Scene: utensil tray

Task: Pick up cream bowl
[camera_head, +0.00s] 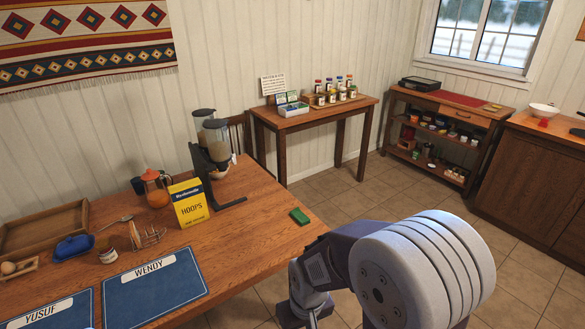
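A pale, white-to-cream bowl (544,109) stands upright on the wooden counter at the far right, with a small red item in front of it. Another light bowl (219,173) sits under the cereal dispenser on the near table and is partly hidden by the dispenser's stand. I cannot tell from the shade which of the two is the cream bowl. A large grey arm link of mine fills the lower right. Neither gripper's fingers show in this view.
The near table (255,213) holds a yellow cereal box (188,203), a green sponge (300,216), an orange-lidded jug (156,188), a blue butter dish (74,247), a wooden tray (45,228) and blue placemats (155,288). Tiled floor (385,190) is clear between the tables.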

